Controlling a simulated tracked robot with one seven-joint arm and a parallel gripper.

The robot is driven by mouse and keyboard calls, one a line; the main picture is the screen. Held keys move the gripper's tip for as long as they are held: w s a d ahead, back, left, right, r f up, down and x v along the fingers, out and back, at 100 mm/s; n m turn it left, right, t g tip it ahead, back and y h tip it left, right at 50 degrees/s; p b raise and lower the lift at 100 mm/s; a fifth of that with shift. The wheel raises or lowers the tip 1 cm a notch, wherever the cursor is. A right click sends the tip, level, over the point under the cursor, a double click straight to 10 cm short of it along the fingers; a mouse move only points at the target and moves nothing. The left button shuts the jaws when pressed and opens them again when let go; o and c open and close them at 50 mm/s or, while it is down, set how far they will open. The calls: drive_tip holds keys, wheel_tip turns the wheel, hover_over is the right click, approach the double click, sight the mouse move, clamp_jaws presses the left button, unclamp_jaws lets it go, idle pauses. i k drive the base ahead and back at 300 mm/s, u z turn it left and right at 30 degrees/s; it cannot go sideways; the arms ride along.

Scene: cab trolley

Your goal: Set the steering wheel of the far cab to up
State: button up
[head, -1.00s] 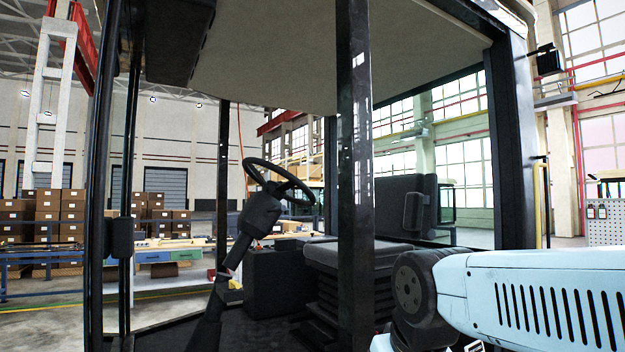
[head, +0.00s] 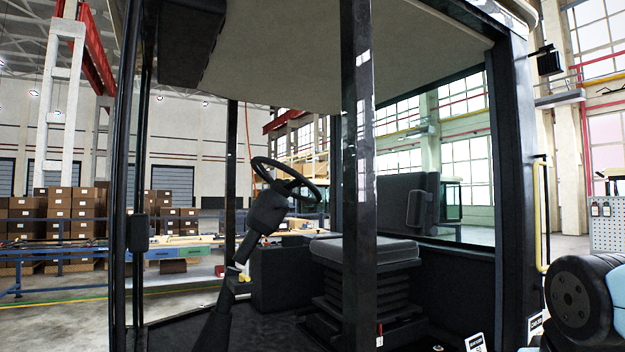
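The near cab (head: 359,200) fills most of the head view, with dark posts and a pale roof lining. Its black steering wheel (head: 290,183) sits tilted on a dark column (head: 265,214) that leans over the cab floor, left of the seat (head: 362,250). I cannot tell from this view whether this cab is the one the task calls far. Part of my arm shows at the lower right edge. My gripper is not in view.
A dark vertical post (head: 359,130) stands in front of the seat. Stacked cardboard boxes (head: 72,213) and a workbench (head: 170,247) stand behind at left. A pegboard (head: 607,234) is at the far right. Open floor (head: 60,325) shows at lower left.

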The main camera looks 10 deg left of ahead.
sight(270, 208)
drive_tip(key=z, duration=0.25)
drive_tip(key=i, duration=1.95)
drive_tip(key=u, duration=0.9)
drive_tip(key=k, duration=0.85)
drive_tip(key=u, duration=0.1)
drive_tip(key=i, duration=0.9)
drive_tip(key=z, duration=0.1)
